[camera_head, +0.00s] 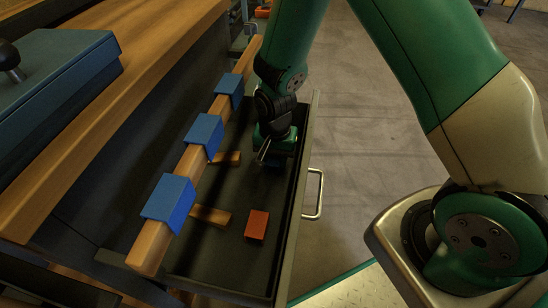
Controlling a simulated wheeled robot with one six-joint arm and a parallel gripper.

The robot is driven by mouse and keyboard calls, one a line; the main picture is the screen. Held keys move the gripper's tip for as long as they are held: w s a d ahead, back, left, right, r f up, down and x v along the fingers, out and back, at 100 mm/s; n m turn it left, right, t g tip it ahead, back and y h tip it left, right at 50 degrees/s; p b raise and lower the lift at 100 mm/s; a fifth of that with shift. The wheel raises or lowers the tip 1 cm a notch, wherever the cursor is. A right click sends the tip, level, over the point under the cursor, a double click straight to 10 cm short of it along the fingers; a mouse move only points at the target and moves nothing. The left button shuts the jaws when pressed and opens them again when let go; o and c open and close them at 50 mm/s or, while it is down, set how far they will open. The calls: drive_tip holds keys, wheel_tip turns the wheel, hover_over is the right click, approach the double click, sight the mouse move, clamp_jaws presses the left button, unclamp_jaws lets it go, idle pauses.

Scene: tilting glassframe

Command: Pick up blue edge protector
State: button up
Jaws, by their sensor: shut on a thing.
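My gripper (274,156) points down into the right side of the open drawer. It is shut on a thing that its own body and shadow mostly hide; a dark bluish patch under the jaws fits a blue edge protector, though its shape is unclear. Three blue edge protectors sit over a long wooden bar to the left of the gripper: a near one (169,199), a middle one (204,135) and a far one (230,87). My gripper is apart from all three.
The dark drawer (287,215) has a metal handle (315,195) on its right side. An orange-red block (257,224) lies on its floor, near wooden pieces (211,216) under the bar. A wooden worktop (150,70) with a blue case (65,85) stands left. Open floor lies right.

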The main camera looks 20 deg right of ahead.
wheel_tip(320, 180, up, 28)
drive_tip(key=p, duration=0.9)
drive_tip(key=shift+f, duration=0.1)
